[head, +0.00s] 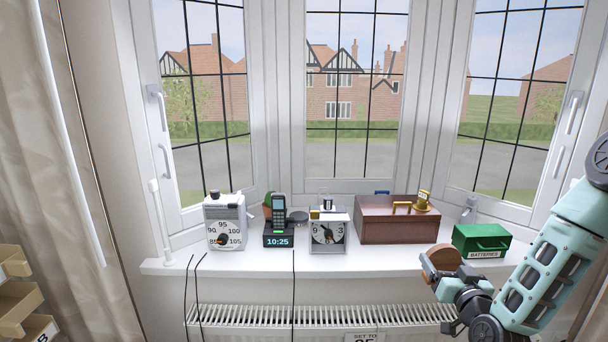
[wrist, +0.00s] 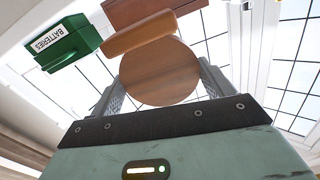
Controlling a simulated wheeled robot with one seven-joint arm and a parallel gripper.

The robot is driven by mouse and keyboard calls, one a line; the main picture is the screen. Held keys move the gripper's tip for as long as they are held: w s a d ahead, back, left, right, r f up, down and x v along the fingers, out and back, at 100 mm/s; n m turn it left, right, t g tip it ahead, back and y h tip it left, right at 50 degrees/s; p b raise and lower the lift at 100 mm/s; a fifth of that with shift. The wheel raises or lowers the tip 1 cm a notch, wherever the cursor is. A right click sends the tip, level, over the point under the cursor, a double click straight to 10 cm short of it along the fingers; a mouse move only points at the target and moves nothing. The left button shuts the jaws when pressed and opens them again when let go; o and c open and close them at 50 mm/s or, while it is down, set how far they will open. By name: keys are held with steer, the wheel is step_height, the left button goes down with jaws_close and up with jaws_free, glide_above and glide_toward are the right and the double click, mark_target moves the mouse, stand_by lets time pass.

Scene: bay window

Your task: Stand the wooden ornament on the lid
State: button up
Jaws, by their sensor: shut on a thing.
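The wooden ornament (head: 440,258) is a round brown disc with a thicker bar-like piece at one end, seen in the wrist view (wrist: 160,75). My gripper (head: 448,276) is shut on it, with one finger at each side of the disc in the wrist view (wrist: 160,88). It holds the ornament in front of the sill, to the right of and lower than the box lid. The lid (head: 375,202) is the flat top of a dark brown box (head: 395,232) on the sill. Part of the ornament is hidden behind my gripper.
A brass handle (head: 402,206) and a gold object (head: 424,202) are on the lid. A green batteries box (head: 481,240) stands to its right. A dial clock (head: 328,234), a phone on its dock (head: 279,220) and a white radio (head: 225,222) stand left. A radiator (head: 260,316) is below.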

steer(key=s+a+f, duration=0.1)
steer(key=s+f, duration=1.3)
steer(key=shift+s+f, duration=0.25)
steer(key=shift+s, duration=0.15)
